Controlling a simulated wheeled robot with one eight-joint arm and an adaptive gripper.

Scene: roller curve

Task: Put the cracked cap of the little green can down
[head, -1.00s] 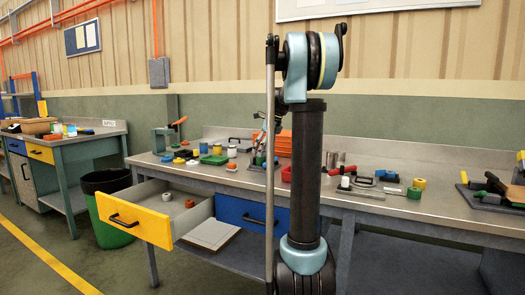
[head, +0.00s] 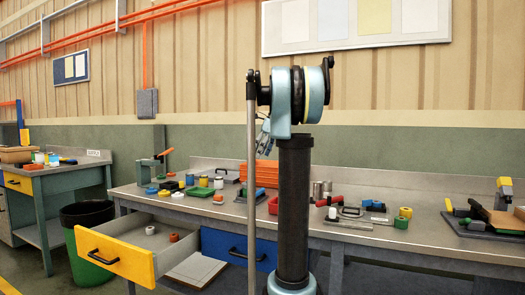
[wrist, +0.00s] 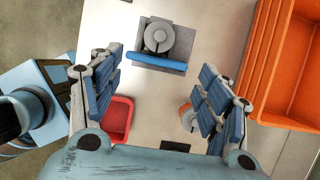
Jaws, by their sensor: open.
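My gripper (wrist: 160,98) is open and empty in the wrist view, its blue-padded fingers wide apart above the bench top. In the head view it is mostly hidden behind my arm, with part showing (head: 264,138). A small green can-like piece (head: 401,223) stands on the right part of the bench in the head view, beside a yellow round piece (head: 405,212). I cannot make out a cracked cap on any piece. Behind the right finger in the wrist view, an orange-and-white round piece (wrist: 187,117) is partly hidden.
A grey fixture with a blue bar (wrist: 160,60) lies ahead of my gripper. A red bin (wrist: 118,119) is at left, orange crates (wrist: 275,65) at right.

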